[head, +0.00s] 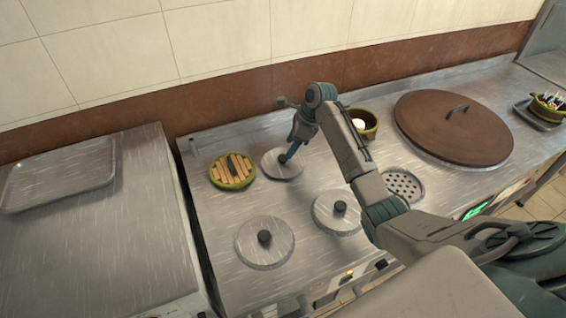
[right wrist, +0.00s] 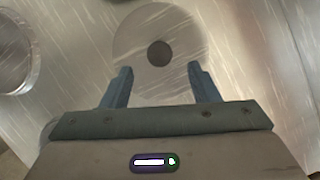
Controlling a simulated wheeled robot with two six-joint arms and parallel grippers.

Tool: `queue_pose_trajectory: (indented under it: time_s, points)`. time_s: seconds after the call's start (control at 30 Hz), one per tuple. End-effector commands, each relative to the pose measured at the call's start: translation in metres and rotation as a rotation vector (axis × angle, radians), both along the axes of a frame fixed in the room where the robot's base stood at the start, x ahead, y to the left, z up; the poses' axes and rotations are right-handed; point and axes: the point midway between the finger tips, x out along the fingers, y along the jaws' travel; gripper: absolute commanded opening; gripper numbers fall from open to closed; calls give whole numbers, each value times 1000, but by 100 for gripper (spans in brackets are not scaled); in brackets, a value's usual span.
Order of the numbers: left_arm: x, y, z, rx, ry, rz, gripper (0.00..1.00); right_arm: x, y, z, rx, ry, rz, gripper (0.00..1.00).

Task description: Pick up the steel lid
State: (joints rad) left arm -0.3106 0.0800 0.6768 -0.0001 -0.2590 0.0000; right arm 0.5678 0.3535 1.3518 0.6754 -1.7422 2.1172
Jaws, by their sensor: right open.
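Three round steel lids with dark knobs lie in the steel counter: a back one (head: 280,173), a front left one (head: 264,252) and a front right one (head: 328,220). My right gripper (head: 288,156) is over the back lid. In the right wrist view the gripper (right wrist: 160,70) is open and empty, its two blue-grey fingers apart. A steel lid (right wrist: 140,35) with a dark round knob (right wrist: 159,53) lies ahead, the knob in line with the gap between the fingertips. Whether the fingers touch the lid is unclear. My left gripper is out of view.
A slatted wooden lid (head: 232,171) on a green-rimmed pot is left of the back lid. A small brown pot (head: 370,122), a large brown lid (head: 455,127) and a perforated drain (head: 404,186) are to the right. A steel tray (head: 60,174) lies far left. The tiled wall is behind.

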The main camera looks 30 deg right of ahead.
Motion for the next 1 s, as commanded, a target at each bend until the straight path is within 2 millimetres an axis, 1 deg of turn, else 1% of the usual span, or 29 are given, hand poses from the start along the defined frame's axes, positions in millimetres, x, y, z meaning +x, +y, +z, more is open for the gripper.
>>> queue_pose_trajectory:
  time_s: [0.13,0.3,0.4,0.5,0.67,0.7,0.77,0.8,0.93,1.0]
  points:
    - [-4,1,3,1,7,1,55,2,5,-12,0,2,0,55]
    - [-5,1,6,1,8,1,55,7,15,-36,0,2,0,55]
    - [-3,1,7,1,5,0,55,9,18,-46,0,2,1,55]
    - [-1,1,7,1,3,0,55,10,19,-50,-1,0,0,55]
    - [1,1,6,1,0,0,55,10,19,-50,-2,-1,1,55]
    - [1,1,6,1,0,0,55,10,19,-50,-2,-1,1,51]
    - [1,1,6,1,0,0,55,10,19,-50,-2,-1,1,39]
    - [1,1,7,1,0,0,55,10,19,-50,-2,-1,1,31]
    - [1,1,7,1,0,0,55,10,19,-49,-2,-1,1,6]
    - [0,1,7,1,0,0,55,10,19,-49,-2,-1,1,6]
